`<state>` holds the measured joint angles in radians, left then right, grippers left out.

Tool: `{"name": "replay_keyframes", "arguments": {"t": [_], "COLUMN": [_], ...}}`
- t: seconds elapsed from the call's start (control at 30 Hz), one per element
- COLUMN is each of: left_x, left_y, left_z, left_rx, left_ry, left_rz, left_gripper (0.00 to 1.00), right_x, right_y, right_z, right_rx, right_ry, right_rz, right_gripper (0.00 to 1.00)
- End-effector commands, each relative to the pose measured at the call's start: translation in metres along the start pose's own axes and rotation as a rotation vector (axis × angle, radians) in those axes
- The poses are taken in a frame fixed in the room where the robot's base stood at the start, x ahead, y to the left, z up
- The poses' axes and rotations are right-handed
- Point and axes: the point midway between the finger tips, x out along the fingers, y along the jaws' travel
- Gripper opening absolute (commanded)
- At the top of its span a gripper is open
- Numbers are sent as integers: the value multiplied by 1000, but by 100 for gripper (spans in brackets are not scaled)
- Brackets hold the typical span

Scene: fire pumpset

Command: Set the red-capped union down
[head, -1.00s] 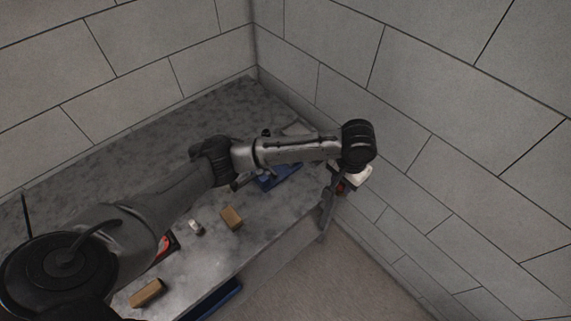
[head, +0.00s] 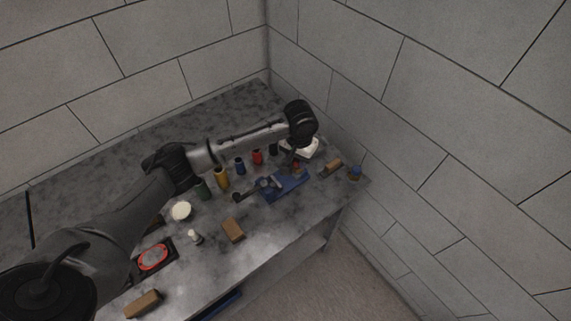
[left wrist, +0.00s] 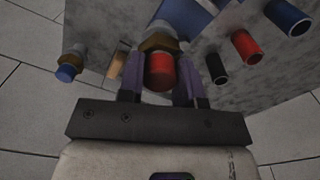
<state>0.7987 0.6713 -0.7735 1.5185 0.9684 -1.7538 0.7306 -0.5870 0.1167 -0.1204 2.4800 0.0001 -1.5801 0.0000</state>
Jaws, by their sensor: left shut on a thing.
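The red-capped union (left wrist: 160,72) is between the fingers of my left gripper (left wrist: 158,88) in the left wrist view, its red cap toward the camera and a brass hex nut beyond it. The gripper is shut on it. In the head view my left gripper (head: 294,168) is over the right part of the bench, at the far side of the blue fixture (head: 287,189). The wrist and hand hide much of the union there. I cannot tell whether the union touches the surface below. My right gripper is not in view.
A blue-capped fitting (head: 355,172) stands near the bench's right corner, beside a wooden block (head: 331,168). Several coloured cylinders, including a red one (head: 257,157) and a yellow one (head: 221,177), stand left of the fixture. Another wooden block (head: 233,229) lies nearer the front edge.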

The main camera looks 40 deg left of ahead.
Motion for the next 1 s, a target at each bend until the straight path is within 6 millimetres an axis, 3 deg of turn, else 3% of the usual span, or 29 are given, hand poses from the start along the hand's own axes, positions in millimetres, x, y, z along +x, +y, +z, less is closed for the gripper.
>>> {"name": "replay_keyframes", "arguments": {"t": [0.1,0.33,0.57,0.83,1.0], "left_x": [11,24,30,60,66], "left_y": [-20,-40,-44,-44,-43], "left_z": [-5,-10,-11,-11,-11], "left_rx": [-3,0,1,1,2], "left_ry": [2,2,2,2,4], "left_rz": [-1,1,2,0,1], "left_gripper": [0,0,0,0,0], "right_x": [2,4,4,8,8], "right_y": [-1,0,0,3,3], "right_z": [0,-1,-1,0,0], "right_rx": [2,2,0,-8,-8], "right_ry": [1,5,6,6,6], "right_rz": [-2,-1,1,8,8], "right_gripper": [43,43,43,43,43]}}
